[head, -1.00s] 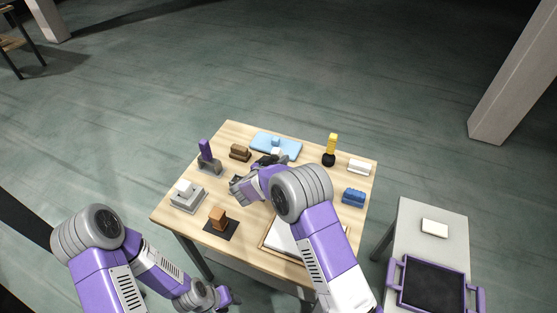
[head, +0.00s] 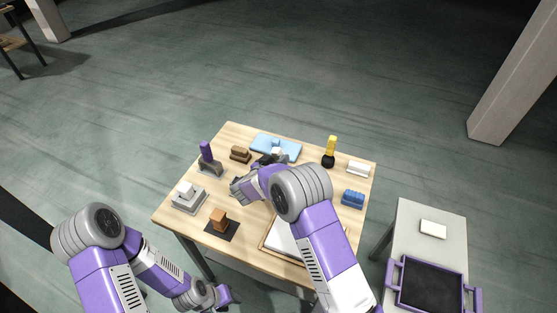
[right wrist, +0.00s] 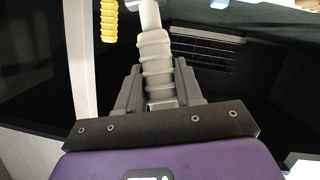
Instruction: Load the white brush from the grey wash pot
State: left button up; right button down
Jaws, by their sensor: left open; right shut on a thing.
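My right gripper (right wrist: 156,90) is shut on the pale ribbed handle of the white brush (right wrist: 153,52), with one finger on each side. In the head view my right gripper (head: 268,160) is over the back middle of the wooden table, near a light blue tray (head: 290,152), and my own arm hides much of what is below. I cannot make out the grey wash pot for certain, nor whether the brush's lower end is in it. My left gripper (head: 222,297) is open and empty, low in front of the table and away from the objects.
A yellow-handled brush (head: 332,145) stands in a dark pot right of the blue tray. A purple upright piece (head: 206,151), brown block (head: 240,153), orange-brown block (head: 219,219) and blue block (head: 353,199) stand around. A grey side table (head: 446,216) is at right.

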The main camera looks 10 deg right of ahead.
jog(key=shift+r+p, duration=2.2)
jog(key=shift+r, duration=0.65)
jog(key=shift+d+r, duration=0.15)
jog(key=shift+d, duration=0.05)
notch_tip(320, 180, up, 2)
jog(key=d+n+t+y+b, duration=0.2)
jog(key=n+t+y+b, duration=0.2)
jog(key=n+y+b, duration=0.2)
jog(key=n+y, duration=0.25)
send_near(279, 150)
jog(key=shift+y, duration=0.45)
jog(key=shift+s+d+r, duration=0.15)
jog(key=shift+d+r, duration=0.5)
jog(key=shift+d, duration=0.3)
jog(key=shift+s+d+r, duration=0.2)
jog(key=shift+d+r, duration=0.45)
jog(key=shift+d, duration=0.35)
